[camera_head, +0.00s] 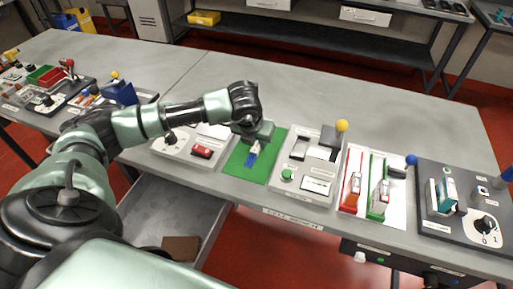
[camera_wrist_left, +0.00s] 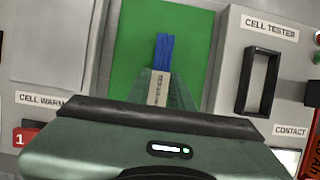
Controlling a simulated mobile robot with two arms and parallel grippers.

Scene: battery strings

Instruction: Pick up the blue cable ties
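The blue cable ties (camera_head: 251,160) are a small bundle at the green mat (camera_head: 238,171) on the grey bench. In the left wrist view, the blue ties (camera_wrist_left: 165,50) point away from me, with a pale printed band (camera_wrist_left: 158,88) at their near end. My left gripper (camera_head: 256,146) is down over the mat, with its fingers at the band end of the bundle. It also shows in the left wrist view (camera_wrist_left: 163,82), a finger close on each side of the band. Whether the fingers press on it, I cannot tell. My right gripper is out of view.
A cell tester panel (camera_head: 293,187) stands right of the mat, and a panel with a red switch (camera_head: 202,151) stands left. Farther right are a red and green rack (camera_head: 370,205) and a dark panel (camera_head: 465,238). An open drawer (camera_head: 180,210) juts out below. The bench behind is clear.

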